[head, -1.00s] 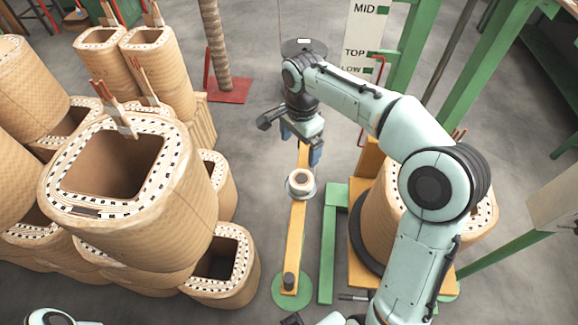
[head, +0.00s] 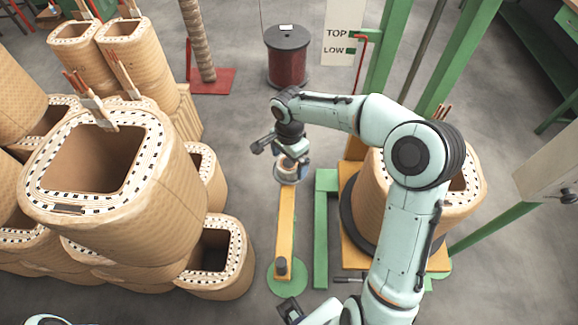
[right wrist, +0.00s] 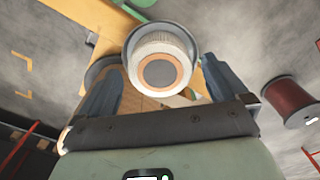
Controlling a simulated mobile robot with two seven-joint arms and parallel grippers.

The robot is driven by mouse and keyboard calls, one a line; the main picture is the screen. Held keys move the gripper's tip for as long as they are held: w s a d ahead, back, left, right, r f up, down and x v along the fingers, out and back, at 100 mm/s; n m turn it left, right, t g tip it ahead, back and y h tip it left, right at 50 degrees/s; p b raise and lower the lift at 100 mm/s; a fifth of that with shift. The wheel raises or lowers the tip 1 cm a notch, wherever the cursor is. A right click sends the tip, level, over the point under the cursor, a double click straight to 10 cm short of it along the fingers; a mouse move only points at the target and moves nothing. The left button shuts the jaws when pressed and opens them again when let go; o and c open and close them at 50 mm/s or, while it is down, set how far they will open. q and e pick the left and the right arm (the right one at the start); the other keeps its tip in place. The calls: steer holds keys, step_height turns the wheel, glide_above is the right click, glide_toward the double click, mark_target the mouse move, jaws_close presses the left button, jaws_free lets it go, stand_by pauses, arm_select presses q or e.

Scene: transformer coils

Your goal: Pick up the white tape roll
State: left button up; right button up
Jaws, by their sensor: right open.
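The white tape roll (head: 291,164) sits in a grey dish at the far end of the orange beam (head: 286,225) in the head view. In the right wrist view the tape roll (right wrist: 160,60) shows its white side, tan ring and dark centre. My right gripper (head: 287,160) is at the roll and partly covers it in the head view. In the right wrist view its two blue-grey fingers (right wrist: 162,72) are open, one on each side of the roll. Whether they touch it I cannot tell.
Large tan coils (head: 115,190) stand packed at the left. Another coil (head: 375,205) stands right of the beam under my right arm. A dark red wire spool (head: 287,62) stands behind. Green posts (head: 455,60) rise at the right.

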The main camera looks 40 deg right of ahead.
steer(key=shift+f, duration=0.15)
steer(key=c, duration=1.1)
